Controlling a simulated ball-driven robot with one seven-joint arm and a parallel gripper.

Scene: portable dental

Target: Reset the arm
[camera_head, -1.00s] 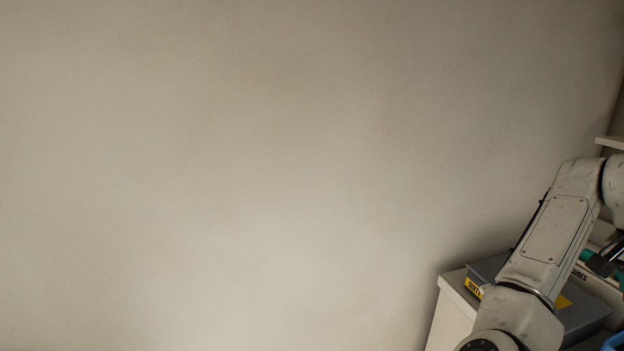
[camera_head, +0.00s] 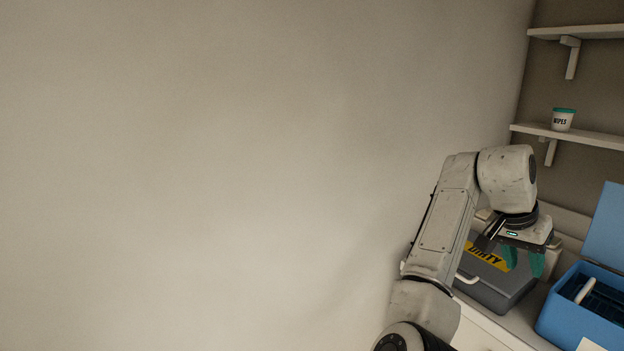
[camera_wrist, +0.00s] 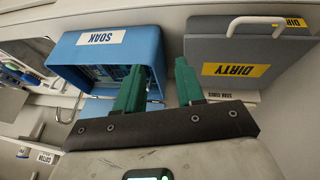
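My arm rises from the lower middle-right of the head view and bends over at the top. My gripper (camera_head: 523,262) points down over the counter, above or in front of the grey DIRTY box. Its green fingers also show in the wrist view (camera_wrist: 158,82), spread apart with nothing seen between them. I cannot tell from the head view how high the fingers hang above the box.
A grey box labelled DIRTY (camera_head: 497,289) and an open blue SOAK box (camera_head: 568,322) stand on the counter. A WIPES tub (camera_head: 563,120) sits on a wall shelf (camera_head: 590,139). The bare wall (camera_head: 220,170) fills the left.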

